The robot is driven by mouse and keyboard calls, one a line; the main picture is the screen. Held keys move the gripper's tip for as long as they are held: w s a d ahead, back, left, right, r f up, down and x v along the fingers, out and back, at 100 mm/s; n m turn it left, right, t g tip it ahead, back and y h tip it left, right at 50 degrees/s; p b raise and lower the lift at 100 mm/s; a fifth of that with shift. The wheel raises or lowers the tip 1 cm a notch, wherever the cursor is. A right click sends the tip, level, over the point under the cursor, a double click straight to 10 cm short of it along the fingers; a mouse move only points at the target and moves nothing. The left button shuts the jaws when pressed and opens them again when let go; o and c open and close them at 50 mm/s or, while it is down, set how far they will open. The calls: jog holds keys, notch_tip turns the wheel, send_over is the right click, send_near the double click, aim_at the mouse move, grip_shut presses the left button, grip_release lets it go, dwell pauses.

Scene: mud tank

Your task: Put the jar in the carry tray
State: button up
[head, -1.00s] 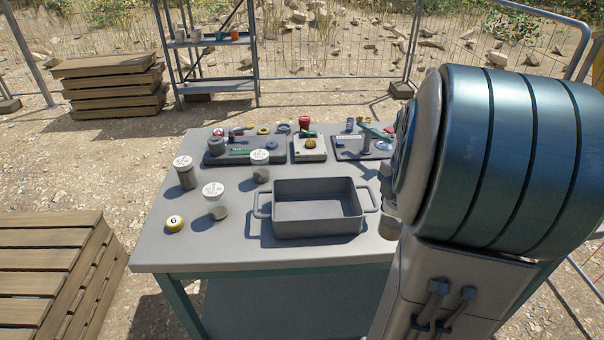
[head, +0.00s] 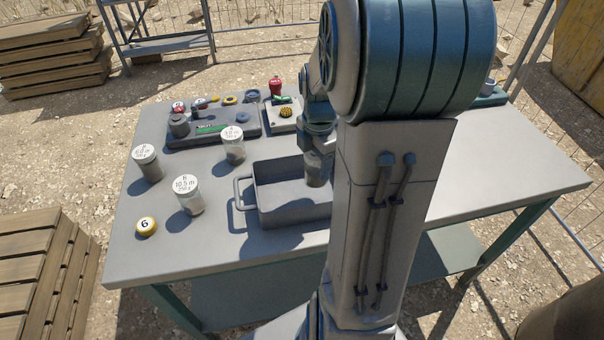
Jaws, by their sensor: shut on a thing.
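My gripper (head: 317,148) points down over the right part of the grey carry tray (head: 262,209). It is shut on a clear jar with grey content (head: 317,172). The jar is upright, at or just above the tray; I cannot tell whether it touches the tray floor. The tray is an open box with a loop handle on its left; my arm hides its right end. Three other white-lidded jars stand left of the tray: one at the back (head: 234,150), one at the left (head: 149,168) and one in front (head: 190,201). The front lid reads about 10.5 m.
A yellow puck marked 6 (head: 147,227) lies at the table's front left. A dark tool panel (head: 210,130) and a small box with a yellow button (head: 284,117) stand behind the tray. A wooden pallet stack (head: 45,275) stands left.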

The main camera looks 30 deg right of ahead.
jog(key=shift+w+a+f, duration=0.35)
jog(key=shift+a+f, duration=0.1)
jog(key=shift+f, duration=0.55)
jog(key=shift+w+a+f, duration=0.3)
jog(key=shift+a+f, duration=0.1)
jog(key=shift+f, duration=0.55)
jog(key=shift+w+a+f, duration=0.35)
jog(key=shift+a+f, duration=0.1)
jog(key=shift+f, duration=0.55)
jog(key=shift+f, duration=0.2)
jog(key=o, duration=1.3)
jog(key=shift+o, duration=0.2)
